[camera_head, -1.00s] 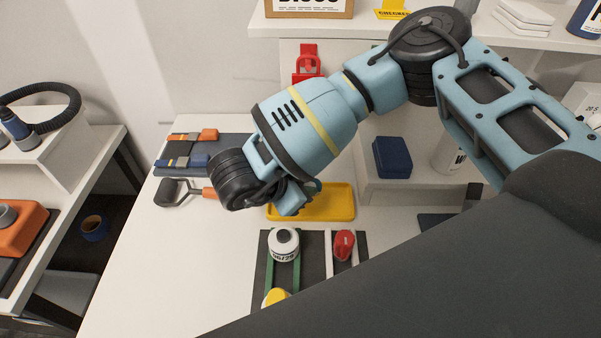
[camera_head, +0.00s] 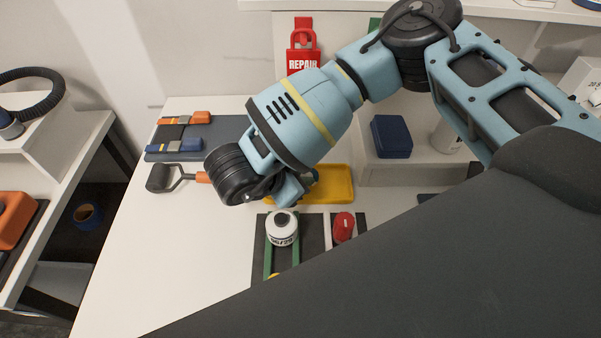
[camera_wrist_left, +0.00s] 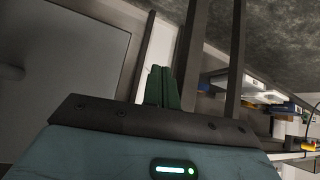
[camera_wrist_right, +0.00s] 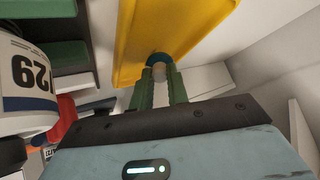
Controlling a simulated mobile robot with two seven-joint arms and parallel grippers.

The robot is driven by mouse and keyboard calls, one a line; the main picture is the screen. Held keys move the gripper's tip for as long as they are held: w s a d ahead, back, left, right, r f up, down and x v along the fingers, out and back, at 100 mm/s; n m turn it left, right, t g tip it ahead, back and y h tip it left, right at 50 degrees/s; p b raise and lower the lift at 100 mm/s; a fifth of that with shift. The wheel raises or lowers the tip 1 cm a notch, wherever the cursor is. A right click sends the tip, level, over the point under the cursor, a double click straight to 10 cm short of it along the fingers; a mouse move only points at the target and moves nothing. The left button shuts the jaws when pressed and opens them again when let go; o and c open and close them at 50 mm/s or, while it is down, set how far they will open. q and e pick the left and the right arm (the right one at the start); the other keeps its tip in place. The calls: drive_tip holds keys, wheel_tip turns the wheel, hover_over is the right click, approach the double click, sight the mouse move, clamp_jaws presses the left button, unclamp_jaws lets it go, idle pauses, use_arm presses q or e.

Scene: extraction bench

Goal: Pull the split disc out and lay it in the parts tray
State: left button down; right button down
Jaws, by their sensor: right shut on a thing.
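My right gripper (camera_head: 292,190) is at the near left edge of the yellow tray (camera_head: 335,187), partly hidden by its own wrist in the head view. In the right wrist view its green fingers (camera_wrist_right: 164,88) are shut on a small rounded piece (camera_wrist_right: 158,58) with a dark teal rim and a paler face, likely the split disc. The yellow tray (camera_wrist_right: 190,25) lies just beyond the fingertips. I cannot tell whether the piece touches the tray. My left gripper (camera_wrist_left: 163,88) shows only in the left wrist view, its green fingers together with nothing seen between them.
A white labelled canister (camera_head: 282,229) and a red part (camera_head: 343,226) stand on a dark rack in front of the tray. A blue box (camera_head: 391,136) stands behind it. A handled tool (camera_head: 172,177) and a dark mat (camera_head: 215,136) lie left. The white bench's left front is clear.

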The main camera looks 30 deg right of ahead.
drive_tip(key=shift+f, duration=0.3)
drive_tip(key=c, duration=1.3)
unclamp_jaws()
drive_tip(key=shift+v, duration=3.9)
